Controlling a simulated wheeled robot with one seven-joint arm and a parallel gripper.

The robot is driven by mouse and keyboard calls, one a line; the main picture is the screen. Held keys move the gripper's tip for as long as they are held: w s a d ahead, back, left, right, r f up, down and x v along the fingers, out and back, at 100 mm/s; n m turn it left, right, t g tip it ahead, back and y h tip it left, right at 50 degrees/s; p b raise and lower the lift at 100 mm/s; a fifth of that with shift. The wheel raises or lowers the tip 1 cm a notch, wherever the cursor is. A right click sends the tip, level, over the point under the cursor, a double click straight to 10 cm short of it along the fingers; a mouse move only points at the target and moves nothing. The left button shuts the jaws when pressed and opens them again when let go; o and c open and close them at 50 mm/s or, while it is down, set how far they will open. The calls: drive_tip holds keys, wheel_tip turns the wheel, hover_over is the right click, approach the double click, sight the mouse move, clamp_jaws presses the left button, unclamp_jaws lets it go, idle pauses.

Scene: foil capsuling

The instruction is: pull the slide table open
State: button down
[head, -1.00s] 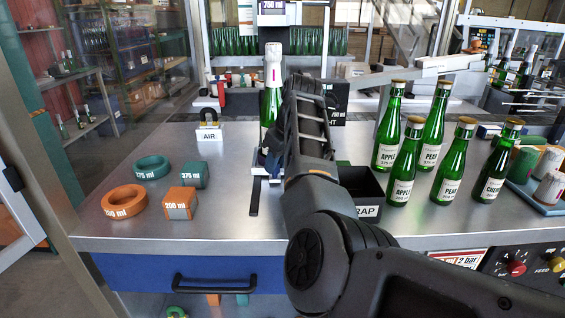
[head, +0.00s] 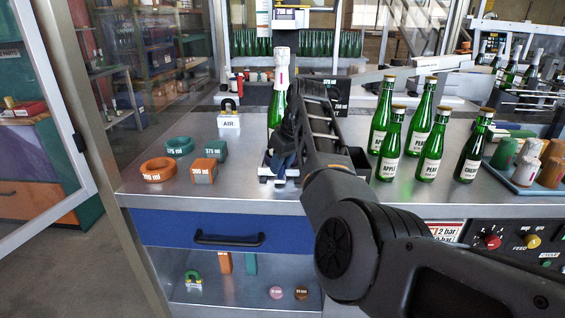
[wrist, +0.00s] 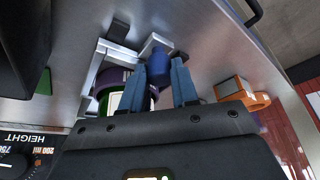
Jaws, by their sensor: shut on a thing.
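The slide table (head: 265,169) is a pale metal carriage on the steel worktop, near its front edge. A green bottle (head: 276,107) with a white foil cap stands upright on it. My gripper (head: 283,152) is at the front of the slide table, partly hidden by my arm. In the wrist view, my two blue fingers (wrist: 160,82) are shut on a dark blue knob (wrist: 158,66). The metal parts of the slide table (wrist: 118,52) and a green and purple round shape show behind the fingers. The track under the slide table is hidden.
Orange and green rings and blocks lie to the left, including an orange block (head: 204,170). Several green bottles stand right of my arm, with a blue tray (head: 525,179) beyond. A blue drawer (head: 170,228) is below the worktop edge.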

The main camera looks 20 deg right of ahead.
idle(0.3)
drive_tip(key=c, duration=0.9)
unclamp_jaws()
drive_tip(key=shift+o, duration=0.2)
